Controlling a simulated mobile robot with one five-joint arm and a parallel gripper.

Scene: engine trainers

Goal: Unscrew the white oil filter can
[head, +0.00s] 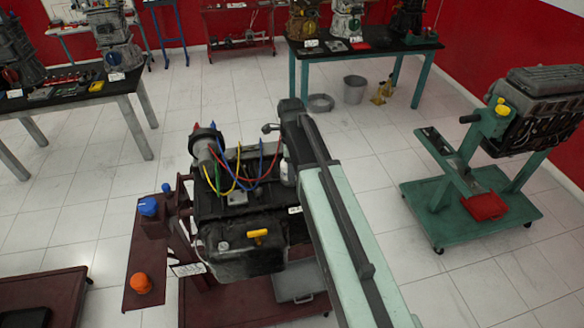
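A small white can (287,172) shows at the right side of the dark engine (240,245), close against the left edge of my arm. It looks upright, and its right side is partly hidden behind the arm. I take it for the oil filter can. My arm reaches forward over the right side of the engine, and its dark far end lies above and beyond the can. The fingers of my gripper cannot be made out, so I cannot tell whether they touch the can.
The engine sits on a dark red stand (145,250) with an orange knob (140,283) and a blue part (148,206). A green engine stand (465,205) is at right. Tables with engines stand behind and at left.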

